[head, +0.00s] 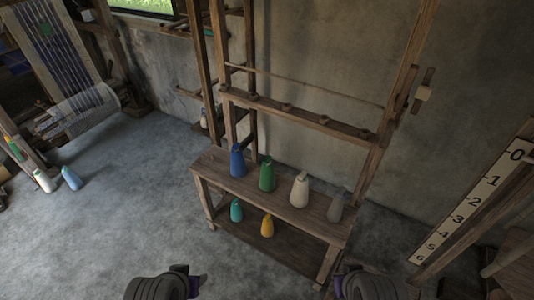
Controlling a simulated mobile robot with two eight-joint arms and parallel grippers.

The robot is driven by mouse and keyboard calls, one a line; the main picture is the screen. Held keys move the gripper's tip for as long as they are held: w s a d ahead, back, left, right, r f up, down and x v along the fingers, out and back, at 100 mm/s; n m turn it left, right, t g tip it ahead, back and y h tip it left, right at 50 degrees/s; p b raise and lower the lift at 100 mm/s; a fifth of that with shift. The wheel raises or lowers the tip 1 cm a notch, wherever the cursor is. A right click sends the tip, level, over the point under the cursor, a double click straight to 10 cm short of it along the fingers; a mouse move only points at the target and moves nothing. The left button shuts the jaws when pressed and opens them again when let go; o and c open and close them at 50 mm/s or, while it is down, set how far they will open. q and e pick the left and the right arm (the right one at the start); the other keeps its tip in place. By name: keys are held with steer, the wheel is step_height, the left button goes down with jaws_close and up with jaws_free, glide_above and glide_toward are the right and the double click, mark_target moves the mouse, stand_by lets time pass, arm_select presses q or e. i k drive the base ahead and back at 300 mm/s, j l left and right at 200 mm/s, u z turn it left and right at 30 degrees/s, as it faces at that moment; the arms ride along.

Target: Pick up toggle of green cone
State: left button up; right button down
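The green cone (267,175) stands upright on the top board of a wooden bench (316,224), between a blue cone (237,161) and a cream cone (299,190). Its tip narrows at the top; a toggle on it is too small to make out. My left gripper (192,281) and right gripper (342,284) are at the bottom edge, in front of the bench and well apart from the green cone. Only dark arm parts with purple pieces show there, and their fingers cannot be made out.
A grey cone (336,207) stands at the bench's right end. A teal cone (236,211) and a yellow cone (267,226) stand lower down. A wooden frame (300,118) rises behind. A numbered board (470,205) is at right.

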mark_target(266, 160)
steer(key=i+j, duration=0.15)
steer(key=i, duration=0.25)
steer(key=i+j, duration=0.15)
steer(key=i, duration=0.2)
steer(key=i+j+u, duration=0.1)
steer(key=i, duration=0.3)
steer(key=j, duration=0.1)
